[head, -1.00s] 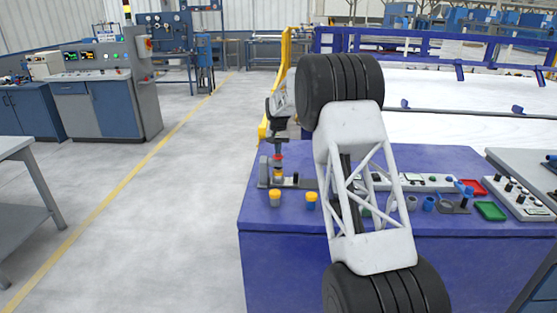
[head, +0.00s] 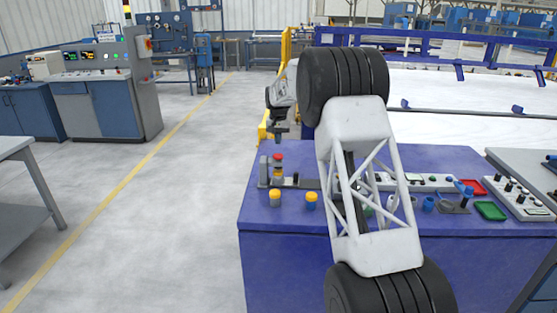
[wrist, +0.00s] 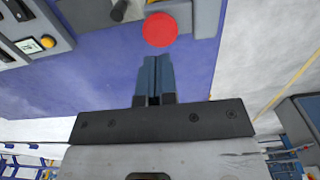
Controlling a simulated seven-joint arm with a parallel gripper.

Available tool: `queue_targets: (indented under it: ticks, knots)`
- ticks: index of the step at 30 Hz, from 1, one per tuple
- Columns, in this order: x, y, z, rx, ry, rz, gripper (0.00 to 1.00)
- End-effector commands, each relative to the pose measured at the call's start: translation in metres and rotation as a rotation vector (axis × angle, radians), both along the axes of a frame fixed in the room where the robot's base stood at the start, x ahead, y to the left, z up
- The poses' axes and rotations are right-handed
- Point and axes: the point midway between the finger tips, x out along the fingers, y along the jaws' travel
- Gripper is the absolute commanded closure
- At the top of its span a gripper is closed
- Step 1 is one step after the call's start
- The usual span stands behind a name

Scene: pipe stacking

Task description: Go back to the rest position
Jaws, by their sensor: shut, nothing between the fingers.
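My gripper (head: 280,134) is above the left part of the blue bench in the head view. Its fingers are together and hold nothing; in the wrist view the shut fingertips (wrist: 156,62) point towards a red round piece. The red piece (head: 277,157) is the top of a small upright stack in a grey fixture (head: 264,172), with yellow lower down. Its round top also shows in the wrist view (wrist: 160,30). There is a gap between fingertips and red piece in the head view. My arm hides part of the bench's middle.
Two yellow-topped pieces (head: 275,198) (head: 312,200) stand near the front of the blue bench (head: 290,235). A red tray (head: 473,187), a green tray (head: 490,210) and a control panel (head: 522,197) lie to the right. Open floor (head: 190,190) lies left of the bench.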

Motion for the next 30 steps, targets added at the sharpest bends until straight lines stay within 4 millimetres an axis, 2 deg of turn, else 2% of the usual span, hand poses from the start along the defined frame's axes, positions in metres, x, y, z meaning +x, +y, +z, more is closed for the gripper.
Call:
queue_targets:
  ticks: [11,17,23,30]
  knots:
    - [0.0,0.0,0.0,0.0,0.0,0.0,1.0]
    - [-0.005,-0.004,0.008,0.001,-0.003,0.0,1.0]
    - [-0.023,-0.018,0.028,0.002,-0.011,-0.002,1.0]
    - [-0.06,-0.044,0.066,0.005,-0.027,-0.004,1.0]
